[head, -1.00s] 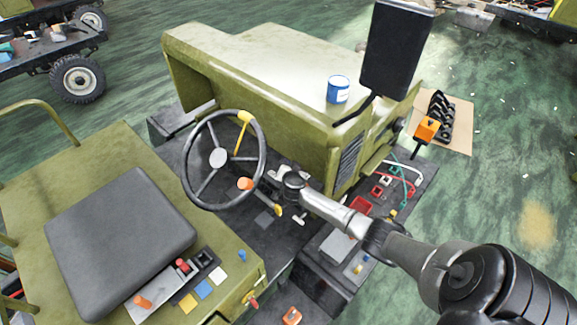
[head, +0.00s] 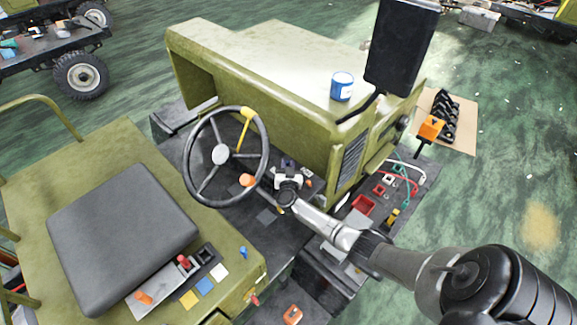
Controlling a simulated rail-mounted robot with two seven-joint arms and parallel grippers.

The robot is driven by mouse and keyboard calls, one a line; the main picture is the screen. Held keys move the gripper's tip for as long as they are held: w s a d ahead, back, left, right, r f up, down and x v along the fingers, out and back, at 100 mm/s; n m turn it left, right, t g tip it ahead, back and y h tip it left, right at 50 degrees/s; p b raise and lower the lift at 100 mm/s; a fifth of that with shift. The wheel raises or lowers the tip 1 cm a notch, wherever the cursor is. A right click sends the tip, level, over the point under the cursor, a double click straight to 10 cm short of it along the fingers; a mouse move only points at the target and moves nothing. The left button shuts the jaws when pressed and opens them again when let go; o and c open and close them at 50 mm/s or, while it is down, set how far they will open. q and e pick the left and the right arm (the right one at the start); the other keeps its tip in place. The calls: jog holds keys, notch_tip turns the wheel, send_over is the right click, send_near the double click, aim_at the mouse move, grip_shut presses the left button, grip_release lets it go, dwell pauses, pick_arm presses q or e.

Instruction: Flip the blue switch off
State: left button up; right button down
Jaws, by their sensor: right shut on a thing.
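My right gripper (head: 287,178) reaches in from the right to the dashboard, just right of the steering wheel (head: 221,155). It is shut on a small part there that its own hand mostly hides. A dark blue patch, which looks like the blue switch (head: 287,163), shows just beyond the fingers. Whether the switch is up or down cannot be seen. Another small blue lever (head: 244,253) stands upright on the front edge of the seat deck, well away from the gripper. My left gripper does not show.
An orange knob (head: 247,180) sits close left of my right gripper. A red tray (head: 363,205) and several coloured cables lie to its right. The green hood (head: 270,75) rises behind, with a blue-and-white can (head: 342,87) on it. The black seat (head: 122,240) is at left.

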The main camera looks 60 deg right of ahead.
jog(key=c, duration=1.3)
grip_release()
jog(key=shift+a, duration=0.2)
jog(key=shift+v, duration=6.8)
